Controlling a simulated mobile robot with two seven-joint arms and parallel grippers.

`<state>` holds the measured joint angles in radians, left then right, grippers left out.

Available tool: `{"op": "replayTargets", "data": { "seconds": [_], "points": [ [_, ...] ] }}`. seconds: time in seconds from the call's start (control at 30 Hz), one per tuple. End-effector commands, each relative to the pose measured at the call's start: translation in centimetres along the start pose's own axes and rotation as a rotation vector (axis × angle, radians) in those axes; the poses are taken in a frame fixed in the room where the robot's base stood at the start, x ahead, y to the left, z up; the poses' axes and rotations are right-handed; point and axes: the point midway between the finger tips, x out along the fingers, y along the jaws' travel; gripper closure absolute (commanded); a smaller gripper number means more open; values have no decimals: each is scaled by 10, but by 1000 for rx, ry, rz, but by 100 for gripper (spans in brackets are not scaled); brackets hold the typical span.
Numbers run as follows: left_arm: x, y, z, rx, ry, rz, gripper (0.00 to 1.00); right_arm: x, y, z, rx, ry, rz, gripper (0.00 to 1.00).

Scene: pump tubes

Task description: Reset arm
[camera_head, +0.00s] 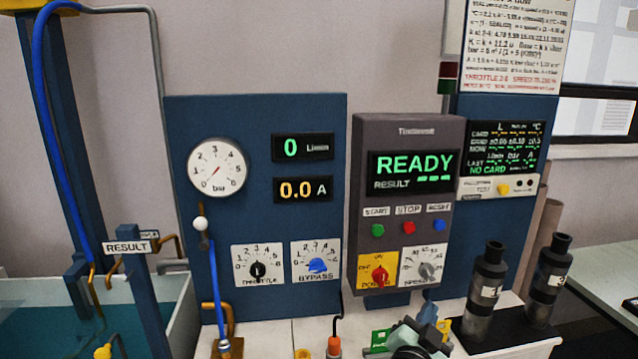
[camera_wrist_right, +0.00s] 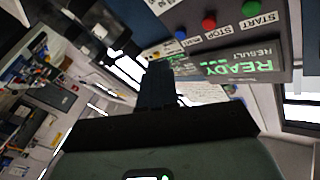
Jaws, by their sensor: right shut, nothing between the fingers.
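My right gripper (camera_head: 428,312) is low in the head view, in front of and below the grey control box (camera_head: 408,135). In the right wrist view its dark fingers (camera_wrist_right: 158,75) are together, with nothing seen between them. The box display reads READY and shows in that view too, upside down, above and right of the fingers. The START, STOP and RESET buttons (camera_head: 408,228) are above the gripper in the head view. The gripper looks apart from the box. My left gripper is not in view.
A blue panel (camera_head: 205,120) carries a pressure gauge (camera_head: 216,168) and the throttle and bypass knobs. Two dark cylinders (camera_head: 486,290) (camera_head: 548,280) stand at the right. A tank (camera_head: 180,305) with blue tubing is at the left. White bench surface (camera_head: 285,335) shows between.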

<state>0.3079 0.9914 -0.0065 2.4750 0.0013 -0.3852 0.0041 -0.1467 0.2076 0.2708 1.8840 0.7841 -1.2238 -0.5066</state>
Motion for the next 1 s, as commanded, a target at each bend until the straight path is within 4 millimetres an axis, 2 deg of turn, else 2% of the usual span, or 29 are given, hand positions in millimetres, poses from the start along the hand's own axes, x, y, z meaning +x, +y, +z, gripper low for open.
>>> {"op": "replayTargets", "data": {
  "seconds": [0.03,0.13,0.27,0.3,0.37,0.4,0.47,0.5,0.57,0.67,0.7,0.8,0.9,1.0],
  "points": [
    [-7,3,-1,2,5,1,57,4,9,31,-44,-64,-13,100],
    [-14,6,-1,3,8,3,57,4,30,93,-116,-203,-49,100],
    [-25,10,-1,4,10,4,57,-15,72,178,-199,-426,-79,100],
    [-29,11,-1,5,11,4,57,-25,87,203,-221,-502,-84,100],
    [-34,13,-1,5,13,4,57,-44,111,237,-249,-618,-86,100],
    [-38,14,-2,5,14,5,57,-59,128,258,-264,-698,-84,100],
    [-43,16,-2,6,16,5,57,-84,154,287,-282,-819,-76,100],
    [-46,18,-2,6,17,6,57,-104,171,304,-291,-901,-69,100],
    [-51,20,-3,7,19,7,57,-136,196,325,-301,-1028,-54,100],
    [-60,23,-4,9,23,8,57,-197,236,350,-308,-1240,-18,100],
    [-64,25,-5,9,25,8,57,-222,251,356,-307,-1325,-1,100],
    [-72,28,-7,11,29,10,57,-285,281,361,-296,-1523,46,100],
    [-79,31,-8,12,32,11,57,-338,300,357,-280,-1684,87,100],
    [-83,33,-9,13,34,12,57,-373,312,350,-266,-1793,117,100]
  ]
}}
